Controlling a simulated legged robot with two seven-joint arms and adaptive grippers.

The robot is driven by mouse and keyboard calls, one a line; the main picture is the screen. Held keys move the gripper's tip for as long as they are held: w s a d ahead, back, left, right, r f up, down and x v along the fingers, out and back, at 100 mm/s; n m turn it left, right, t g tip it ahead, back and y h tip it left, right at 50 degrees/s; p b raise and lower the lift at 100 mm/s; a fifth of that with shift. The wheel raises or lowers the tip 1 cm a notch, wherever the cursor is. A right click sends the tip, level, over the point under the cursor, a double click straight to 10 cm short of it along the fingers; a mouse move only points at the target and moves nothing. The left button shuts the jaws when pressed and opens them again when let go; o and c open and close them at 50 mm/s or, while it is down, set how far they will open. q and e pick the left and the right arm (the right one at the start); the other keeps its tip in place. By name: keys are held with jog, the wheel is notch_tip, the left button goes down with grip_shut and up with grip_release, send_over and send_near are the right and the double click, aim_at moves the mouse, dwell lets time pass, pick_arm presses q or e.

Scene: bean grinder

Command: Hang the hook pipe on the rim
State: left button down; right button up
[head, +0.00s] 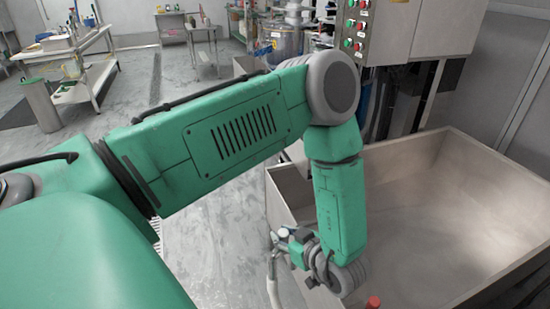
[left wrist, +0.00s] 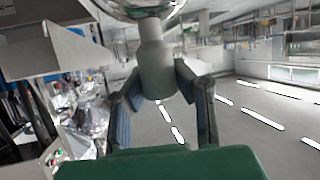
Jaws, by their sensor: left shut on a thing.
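My left gripper (head: 296,246) is below the elbow of my green arm, beside the left edge of a large metal bin. It is shut on the hook pipe (head: 273,282), a pale slender pipe whose visible part hangs down on the gripper's left and leaves the bottom of the picture. In the left wrist view, the grey pipe (left wrist: 156,62) sits between the two fingers of the gripper (left wrist: 161,84). Whether the pipe touches the rim cannot be told. My right gripper is out of view.
The wide bin (head: 420,220) looks empty and fills the right side. A control cabinet (head: 430,35) with coloured buttons stands behind it. A red cap (head: 374,302) shows at the bottom edge. Tables (head: 75,65) stand at the far left; the floor left of the bin is clear.

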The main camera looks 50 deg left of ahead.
pick_arm(q)
jog(key=shift+w+d+b, duration=0.25)
jog(key=shift+w, duration=0.3)
jog(key=shift+w+d+b, duration=0.25)
jog(key=shift+w, duration=0.25)
jog(key=shift+w+d+b, duration=1.8)
jog(key=shift+w+b, duration=1.7)
jog(key=shift+w, duration=1.1)
jog(key=shift+f+b, duration=2.65)
jog(key=shift+f, duration=2.75)
jog(key=c, duration=1.3)
grip_release()
jog(key=shift+d, duration=0.1)
